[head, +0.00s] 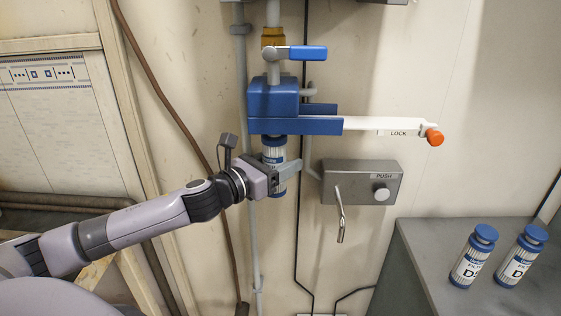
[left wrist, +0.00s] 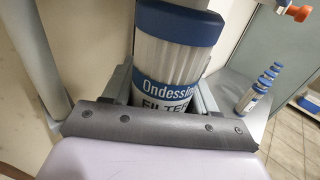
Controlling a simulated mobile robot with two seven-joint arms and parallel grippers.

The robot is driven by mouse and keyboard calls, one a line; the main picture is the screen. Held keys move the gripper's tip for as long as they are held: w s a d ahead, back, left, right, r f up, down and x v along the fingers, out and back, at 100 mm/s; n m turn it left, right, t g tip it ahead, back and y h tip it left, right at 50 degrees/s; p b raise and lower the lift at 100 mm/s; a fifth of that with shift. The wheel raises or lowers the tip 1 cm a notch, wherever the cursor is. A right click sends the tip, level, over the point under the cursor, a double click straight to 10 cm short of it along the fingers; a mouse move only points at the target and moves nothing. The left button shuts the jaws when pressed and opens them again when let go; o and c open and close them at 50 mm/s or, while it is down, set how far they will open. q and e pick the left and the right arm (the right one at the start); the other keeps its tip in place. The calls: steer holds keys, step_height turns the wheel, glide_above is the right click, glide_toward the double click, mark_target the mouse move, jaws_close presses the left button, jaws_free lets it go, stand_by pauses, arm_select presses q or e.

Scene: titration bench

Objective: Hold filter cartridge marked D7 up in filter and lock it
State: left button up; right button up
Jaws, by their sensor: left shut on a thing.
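A white filter cartridge with a blue band (head: 275,155) is upright directly under the blue filter head (head: 273,98). Its top meets the underside of the head; whether it is fully seated I cannot tell. My left gripper (head: 281,176) is shut around the cartridge's lower part. In the left wrist view the cartridge (left wrist: 168,62) stands between the fingers, with "Ondessin" and "FILTER" lettering; its D7 mark is hidden. The white lever marked LOCK (head: 385,124), with an orange knob (head: 434,137), points right from the head. My right gripper is not in view.
A grey box with a PUSH button (head: 381,191) and a spout is right of the cartridge. Two more cartridges (head: 471,257) (head: 522,256) stand on a grey cabinet (head: 420,262) at lower right. A blue valve handle (head: 308,53) is above the head. Pipes and a brown hose run down the wall.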

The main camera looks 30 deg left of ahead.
arm_select(q)
steer(key=shift+r+p, duration=0.55)
steer(key=shift+r, duration=0.5)
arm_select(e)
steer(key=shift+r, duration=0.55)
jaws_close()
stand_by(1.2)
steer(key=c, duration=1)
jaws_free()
